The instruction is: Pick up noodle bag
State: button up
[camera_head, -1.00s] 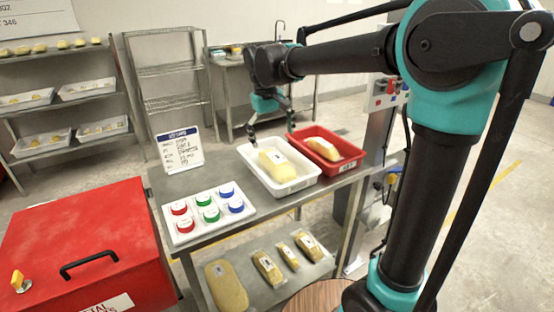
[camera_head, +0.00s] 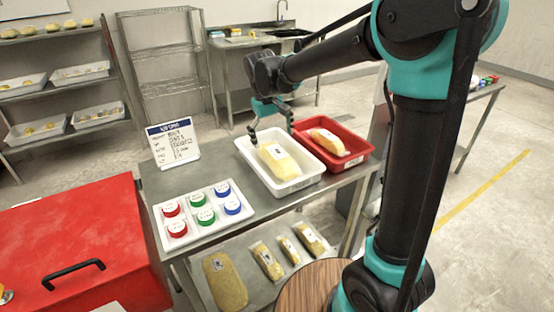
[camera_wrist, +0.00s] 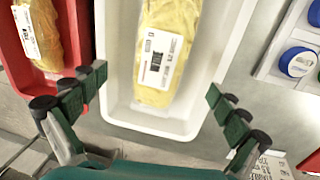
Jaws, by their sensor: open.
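A yellow noodle bag (camera_head: 278,162) with a white label lies in the white tray (camera_head: 290,188) on the metal table. A second yellow bag (camera_head: 326,139) lies in the red tray (camera_head: 345,163) beside it. My gripper (camera_head: 271,122) is open and empty above the far end of the white tray. In the wrist view, my gripper (camera_wrist: 152,122) has its fingers spread wide, with the labelled noodle bag (camera_wrist: 166,50) between and ahead of them. The fingers look clear of the bag. The bag's far end is cut off by the wrist view's top edge.
A white holder with red, green and blue capped jars (camera_head: 203,210) sits left of the trays, and a sign (camera_head: 173,144) stands behind it. Several packs (camera_head: 226,281) lie on the lower shelf. A red box (camera_head: 85,245) stands at the left.

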aim_at(276, 152)
jog(key=f, duration=0.5)
jog(key=d+f, duration=0.1)
jog(key=f, duration=0.2)
jog(key=shift+w, duration=0.15)
jog(key=c, duration=1.7)
